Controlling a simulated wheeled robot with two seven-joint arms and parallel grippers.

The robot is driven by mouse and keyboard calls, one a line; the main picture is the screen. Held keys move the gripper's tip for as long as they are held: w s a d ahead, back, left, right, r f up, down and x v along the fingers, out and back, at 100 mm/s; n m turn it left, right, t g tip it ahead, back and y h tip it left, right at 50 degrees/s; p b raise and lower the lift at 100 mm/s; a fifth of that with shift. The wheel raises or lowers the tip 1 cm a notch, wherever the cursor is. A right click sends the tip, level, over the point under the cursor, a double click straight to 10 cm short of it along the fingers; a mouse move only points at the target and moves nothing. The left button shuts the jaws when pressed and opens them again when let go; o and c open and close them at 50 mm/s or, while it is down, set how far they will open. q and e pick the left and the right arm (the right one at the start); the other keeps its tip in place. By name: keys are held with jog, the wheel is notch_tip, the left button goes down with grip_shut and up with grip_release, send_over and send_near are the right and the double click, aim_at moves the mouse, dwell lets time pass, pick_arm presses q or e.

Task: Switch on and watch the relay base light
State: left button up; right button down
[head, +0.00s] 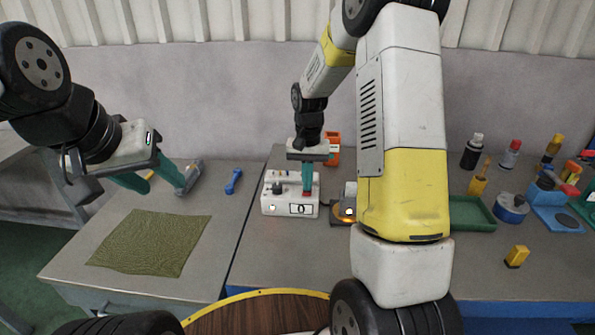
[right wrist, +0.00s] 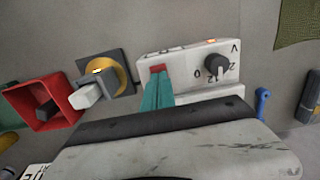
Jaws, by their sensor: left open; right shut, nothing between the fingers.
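My left gripper (head: 155,182) is open and empty above the left bench.
A green cloth (head: 150,242) lies on the left bench, near a blue tool (head: 234,181). A green tray (head: 475,213), bottles and a yellow block (head: 516,256) are on the right. The bench's front right is mostly clear.

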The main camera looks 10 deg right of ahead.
jog(key=shift+r, duration=0.15)
notch_tip(320, 180, up, 14)
jog(key=w, duration=0.1)
jog(key=shift+w+d, duration=0.25)
jog(key=shift+w, duration=0.1)
jog(key=s+a+r+n+t+y, duration=0.1)
jog(key=s+r+n+t, duration=0.1)
jog(key=s, duration=1)
jog(key=s+a+r+n+t+y, duration=0.1)
jog(key=s+r+t, duration=0.3)
jog(key=s, duration=0.8)
jog(key=shift+a+r+n+t, duration=0.3)
jog(key=shift+a+n, duration=0.1)
jog(key=shift+a, duration=0.05)
